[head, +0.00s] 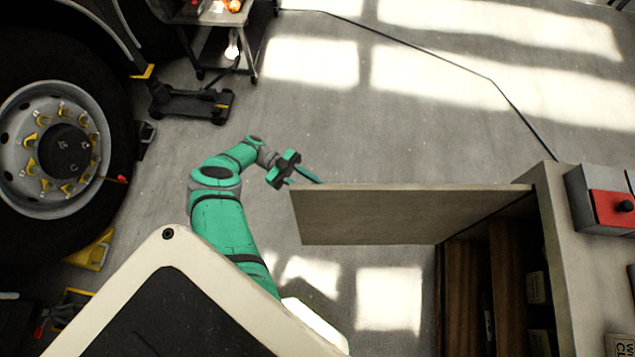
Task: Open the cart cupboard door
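The cart cupboard door (395,218) is a flat grey-beige panel. It stands swung out from the cart cupboard (565,265), reaching left from its far corner, and the dark brown inside shows. My gripper (308,183) is at the door's free left end, on its far side. Its two teal fingers look spread apart and point toward the door. The door's top edge hides the fingertips, so I cannot tell whether they touch it. No handle shows on the visible face.
A red control box (608,205) sits on the cart top. A large truck wheel (58,150) and a yellow chock (92,250) are at left. A small trolley (225,15) stands at the back, with a black floor jack (190,102) nearby. A cable crosses the otherwise clear floor.

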